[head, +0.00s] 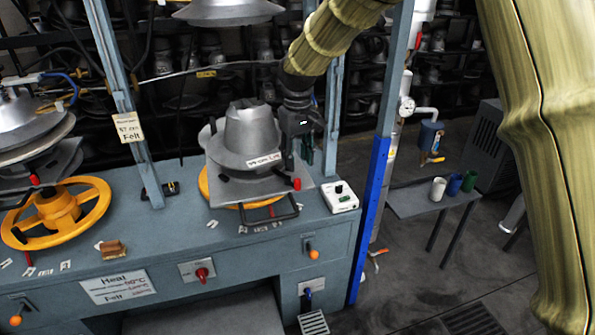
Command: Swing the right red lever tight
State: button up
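The right red lever (296,184) shows as a short red grip at the right front edge of the grey plate under the right metal hat form (246,138). My gripper (299,166) points down just above this red grip, to the right of the hat form. Its two dark fingers appear apart, with a gap between them. The red grip sits just below the fingertips, and I cannot tell whether they touch it. The rest of the lever is hard to make out against the dark parts around it.
A yellow handwheel (88,190) and another red lever (33,180) are at the left press. A blue-grey upright (333,105) stands close right of my gripper. A white control box (340,197) is on the bench (170,236). Cups stand on a side table (405,203).

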notch_tip(320, 180, up, 4)
jog(key=shift+r, duration=0.1)
dwell(0.4)
jog(key=s+d+f+b, duration=0.1)
jog(key=s+d+f, duration=0.15)
jog(key=f, duration=0.65)
jog(key=s+d+f+m+b, duration=0.15)
jog(key=d+f, duration=0.25)
jog(key=f, duration=0.5)
jog(key=s+d+f+n+b, duration=0.1)
jog(key=d+f+b, duration=0.15)
jog(key=f, duration=0.65)
jog(key=s+d+f+m+y+b, duration=0.1)
jog(key=s+d+f, duration=0.2)
jog(key=s+f, duration=0.55)
jog(key=s+d+f+m+b, duration=0.15)
jog(key=s+f, duration=0.35)
jog(key=f, duration=0.6)
jog(key=s+d+f+m+b, duration=0.1)
jog(key=s+d+f, duration=0.2)
jog(key=s, duration=0.6)
jog(key=s+d+f+m+b, duration=0.1)
jog(key=s+d+f, duration=0.2)
jog(key=s+f, duration=0.3)
jog(key=s+d+f+m+h+b, duration=0.1)
jog(key=s+d+f, duration=0.3)
jog(key=s, duration=1)
jog(key=shift+f, duration=0.6)
